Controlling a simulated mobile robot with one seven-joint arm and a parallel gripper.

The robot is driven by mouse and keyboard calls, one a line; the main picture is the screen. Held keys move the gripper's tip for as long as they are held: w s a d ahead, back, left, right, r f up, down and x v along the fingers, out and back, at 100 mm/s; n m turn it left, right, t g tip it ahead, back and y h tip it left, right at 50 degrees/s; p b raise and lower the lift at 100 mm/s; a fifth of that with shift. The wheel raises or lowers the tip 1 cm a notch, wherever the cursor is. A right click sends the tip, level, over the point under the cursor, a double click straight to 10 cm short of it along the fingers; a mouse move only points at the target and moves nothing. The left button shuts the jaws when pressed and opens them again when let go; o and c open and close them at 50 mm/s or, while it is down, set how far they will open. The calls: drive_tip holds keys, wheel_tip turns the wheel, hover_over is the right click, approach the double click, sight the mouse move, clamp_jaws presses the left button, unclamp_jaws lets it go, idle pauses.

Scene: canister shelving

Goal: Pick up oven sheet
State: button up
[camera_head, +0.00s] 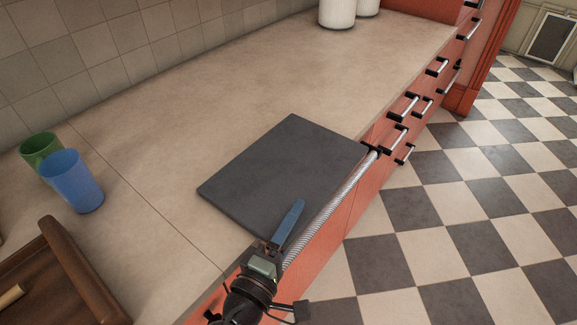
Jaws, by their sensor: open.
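The dark grey flat square sheet (283,170), which I take to be the oven sheet, lies flat on the beige counter. Its right corner reaches the counter's front edge. My gripper (289,220) is at the sheet's near edge in the picture, coming from the bottom. It is open and holds nothing that I can see. One blue finger shows clearly and overlaps the sheet's near edge; the other finger is not clear. I cannot tell whether the finger touches the sheet or hangs above it.
A silver bar (335,200) runs along the counter's front edge beside my gripper. A blue cup (72,182), a green cup (38,148) and a brown wooden tray (85,270) stand at left. White canisters (337,12) stand at the back. The counter (230,90) behind the sheet is clear.

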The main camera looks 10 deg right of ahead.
drive_tip(key=shift+w+d, duration=0.5)
drive_tip(key=shift+w, duration=0.05)
drive_tip(key=c, duration=0.9)
clamp_jaws()
drive_tip(key=shift+r, duration=0.2)
